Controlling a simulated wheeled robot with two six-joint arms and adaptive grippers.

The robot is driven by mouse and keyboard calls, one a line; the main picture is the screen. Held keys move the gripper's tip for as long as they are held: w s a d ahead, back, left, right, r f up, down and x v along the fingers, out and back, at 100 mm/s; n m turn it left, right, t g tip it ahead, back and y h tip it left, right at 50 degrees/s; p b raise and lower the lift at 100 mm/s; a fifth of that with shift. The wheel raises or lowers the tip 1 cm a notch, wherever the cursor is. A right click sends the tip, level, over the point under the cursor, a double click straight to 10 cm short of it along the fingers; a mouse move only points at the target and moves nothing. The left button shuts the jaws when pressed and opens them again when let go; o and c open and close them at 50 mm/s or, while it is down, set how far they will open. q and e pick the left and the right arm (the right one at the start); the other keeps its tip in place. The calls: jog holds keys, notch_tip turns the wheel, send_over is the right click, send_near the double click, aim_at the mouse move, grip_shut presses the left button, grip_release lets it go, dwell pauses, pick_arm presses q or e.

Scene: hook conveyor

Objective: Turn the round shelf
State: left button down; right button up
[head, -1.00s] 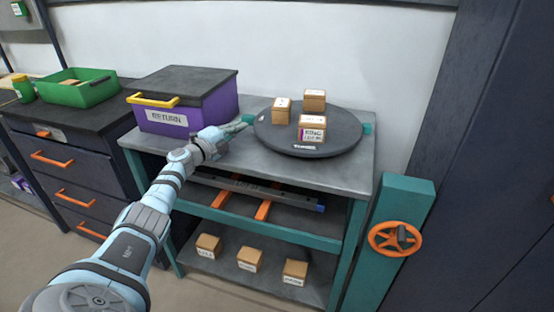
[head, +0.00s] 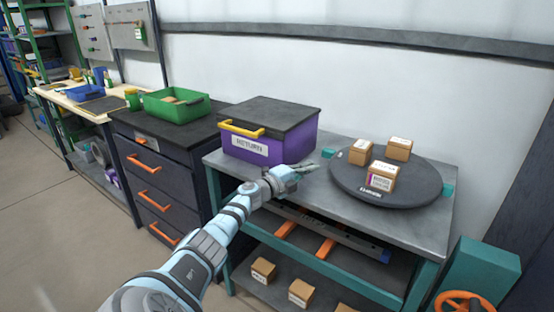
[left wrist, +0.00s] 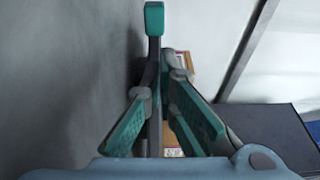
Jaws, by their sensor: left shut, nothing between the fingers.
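The round shelf (head: 410,188) is a dark grey disc lying on a grey workbench in the head view. Several light brown boxes are not on it; it carries three, a left box (head: 360,152), a back box (head: 398,149) and a front box (head: 381,176). A teal tab (head: 328,153) shows at its left edge and another (head: 447,190) at its right. My left gripper (head: 314,168) is shut and empty, just left of the disc beside the left tab; whether it touches is unclear. Its teal fingers (left wrist: 157,92) also show in the left wrist view. My right gripper is out of view.
A purple return bin (head: 292,150) with a dark lid and yellow handle stands close left of my gripper. A green tray (head: 178,118) sits on the drawer cabinet. Boxes lie on the bench's lower shelf (head: 283,292). An orange handwheel (head: 462,301) is at lower right.

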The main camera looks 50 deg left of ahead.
pick_arm(q)
jog(key=s+a, duration=0.1)
jog(key=s, duration=0.2)
jog(key=s+a, duration=0.2)
jog(key=s, duration=0.1)
jog(key=s+a, duration=0.1)
jog(key=s, duration=0.2)
jog(key=shift+s+a+b, duration=0.1)
jog(key=shift+a+b, duration=0.25)
jog(key=shift+b, duration=0.05)
